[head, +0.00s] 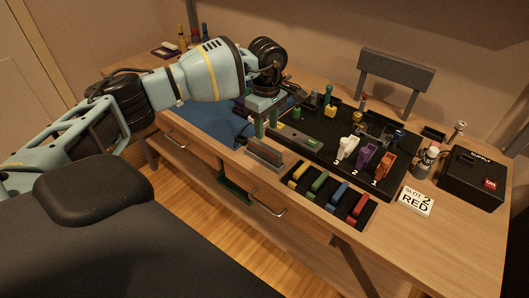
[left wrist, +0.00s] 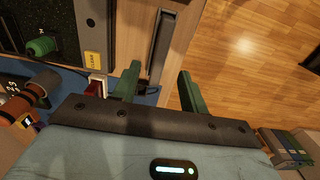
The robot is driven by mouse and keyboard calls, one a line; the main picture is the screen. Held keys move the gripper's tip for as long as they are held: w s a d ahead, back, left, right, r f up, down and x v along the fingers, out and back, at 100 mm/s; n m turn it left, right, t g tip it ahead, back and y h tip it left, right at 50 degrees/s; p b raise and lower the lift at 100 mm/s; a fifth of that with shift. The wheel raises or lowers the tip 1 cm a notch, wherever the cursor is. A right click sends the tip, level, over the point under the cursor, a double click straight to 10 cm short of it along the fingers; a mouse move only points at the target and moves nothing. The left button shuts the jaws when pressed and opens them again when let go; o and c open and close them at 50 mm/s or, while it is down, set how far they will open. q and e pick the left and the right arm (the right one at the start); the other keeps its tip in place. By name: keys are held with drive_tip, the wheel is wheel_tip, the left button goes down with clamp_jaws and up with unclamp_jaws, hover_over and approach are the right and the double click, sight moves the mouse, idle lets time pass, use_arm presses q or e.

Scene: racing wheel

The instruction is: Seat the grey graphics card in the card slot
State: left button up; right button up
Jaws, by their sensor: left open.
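A grey bar-shaped piece, which looks like the graphics card (head: 264,153), lies near the front edge of the desk. It also shows in the left wrist view (left wrist: 161,48), ahead of the fingers. My left gripper (head: 267,126) is above and just behind it, with green fingers pointing down. In the left wrist view the two fingers (left wrist: 158,88) are spread apart with nothing between them. A grey strip with a green end (head: 296,137) lies on the black board; I cannot tell whether it is the card slot. My right gripper is not in view.
The black board (head: 330,158) carries white, purple and orange pieces. A black tray of coloured bars (head: 328,195) lies in front. A "SLOT 2 RED" sign (head: 415,201) and a black supply box (head: 473,178) stand at right. A blue mat (head: 212,122) lies left.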

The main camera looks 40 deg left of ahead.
sight(265, 145)
use_arm(q)
drive_tip(key=shift+a+f+p, duration=0.15)
drive_tip(key=shift+f, duration=1.3)
drive_tip(key=shift+a+f+p, duration=0.15)
drive_tip(key=shift+f, duration=1.3)
drive_tip(key=shift+c, duration=0.3)
clamp_jaws()
